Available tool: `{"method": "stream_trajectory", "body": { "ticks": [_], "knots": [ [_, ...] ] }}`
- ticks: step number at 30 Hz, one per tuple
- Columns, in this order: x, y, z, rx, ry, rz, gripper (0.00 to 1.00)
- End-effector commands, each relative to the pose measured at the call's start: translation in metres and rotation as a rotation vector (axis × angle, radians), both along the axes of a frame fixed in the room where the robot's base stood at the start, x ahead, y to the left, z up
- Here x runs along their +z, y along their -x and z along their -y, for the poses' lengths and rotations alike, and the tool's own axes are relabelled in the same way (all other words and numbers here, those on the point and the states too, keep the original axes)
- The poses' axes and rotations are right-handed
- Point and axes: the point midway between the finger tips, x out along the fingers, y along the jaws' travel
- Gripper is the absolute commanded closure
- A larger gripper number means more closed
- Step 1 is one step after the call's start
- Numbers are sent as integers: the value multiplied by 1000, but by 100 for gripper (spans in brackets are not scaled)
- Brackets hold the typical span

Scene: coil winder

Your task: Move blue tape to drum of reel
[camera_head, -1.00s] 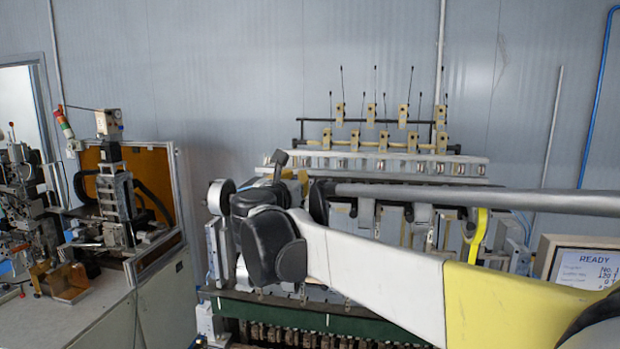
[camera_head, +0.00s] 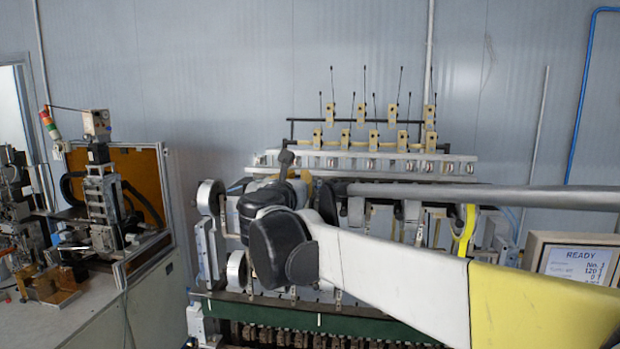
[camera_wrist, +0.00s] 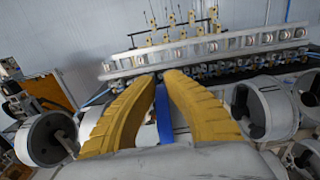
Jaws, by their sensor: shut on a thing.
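In the wrist view, my gripper (camera_wrist: 161,78) has two curved yellow ribbed fingers, their tips close together. A strip of blue tape (camera_wrist: 164,115) runs between them and is gripped near the tips. Its lower part hangs back toward the wrist. Silver open-ended drums show on both sides: one at left (camera_wrist: 45,140) and one at right (camera_wrist: 264,108). I cannot tell which is the reel's drum. The gripper appears apart from both.
The coil winder has a pale rail (camera_head: 380,160) with several yellow guides and thin rods above it. Round drums (camera_head: 211,197) stand at its left end. A READY screen (camera_head: 580,263) is at right. Another machine in a frame (camera_head: 110,200) stands at left.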

Motion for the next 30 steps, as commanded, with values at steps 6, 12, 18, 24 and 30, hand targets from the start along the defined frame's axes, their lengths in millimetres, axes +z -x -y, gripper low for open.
{"method": "stream_trajectory", "body": {
  "ticks": [6, 12, 18, 24, 30],
  "knots": [
    [0, 0, 7, -1, 0, 0, 100],
    [0, 1, 8, -1, 0, 0, 100],
    [0, 1, 8, -1, 0, 0, 77],
    [0, 1, 8, 0, 0, 0, 77],
    [0, 1, 8, 0, 0, 0, 77]
  ]
}}
